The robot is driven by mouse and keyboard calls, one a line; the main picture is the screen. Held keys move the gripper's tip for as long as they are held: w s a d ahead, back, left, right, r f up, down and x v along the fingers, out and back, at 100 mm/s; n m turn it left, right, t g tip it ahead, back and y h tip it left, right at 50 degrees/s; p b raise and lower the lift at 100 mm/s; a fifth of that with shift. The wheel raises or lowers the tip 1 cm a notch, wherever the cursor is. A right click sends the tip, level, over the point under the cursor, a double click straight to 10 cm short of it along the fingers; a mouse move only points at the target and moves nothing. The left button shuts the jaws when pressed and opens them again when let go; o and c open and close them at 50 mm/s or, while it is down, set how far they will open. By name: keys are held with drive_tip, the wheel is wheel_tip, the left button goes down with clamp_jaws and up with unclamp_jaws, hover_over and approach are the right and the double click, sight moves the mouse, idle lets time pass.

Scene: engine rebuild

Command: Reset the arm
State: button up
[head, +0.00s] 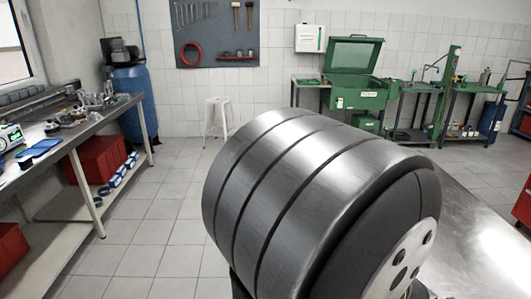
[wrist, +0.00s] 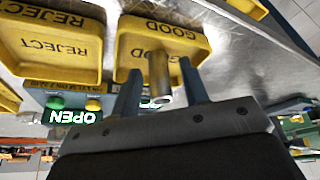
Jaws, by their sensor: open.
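My gripper (wrist: 159,66) shows in the wrist view with its two fingers apart. A metal cylindrical pin (wrist: 160,78) shows between the fingers, with a gap visible on each side. The pin appears over or in a yellow tray labelled GOOD (wrist: 121,48); whether it rests on the tray floor cannot be told. The lettering appears upside down. The fingertips overlap the near edge of this tray in the picture. The gripper's fingers do not show in the head view.
A yellow REJECT tray (wrist: 60,66) lies left of the GOOD tray. The head view shows a workbench (head: 62,153) at left, a white stool (head: 216,103), a green machine (head: 355,78) at back and a metal table (head: 492,242) at right.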

drive_tip(key=shift+r, duration=0.1)
drive_tip(key=v, duration=1.2)
drive_tip(key=x, duration=1.2)
wheel_tip(320, 180, up, 4)
drive_tip(key=shift+r, duration=0.1)
drive_tip(key=s+r, duration=0.7)
drive_tip(key=s, duration=0.4)
drive_tip(key=d+r, duration=0.1)
drive_tip(key=d, duration=0.9)
drive_tip(key=shift+s+d+r, duration=0.15)
drive_tip(key=shift+s+d, duration=0.15)
drive_tip(key=shift+c, duration=0.4)
idle(0.7)
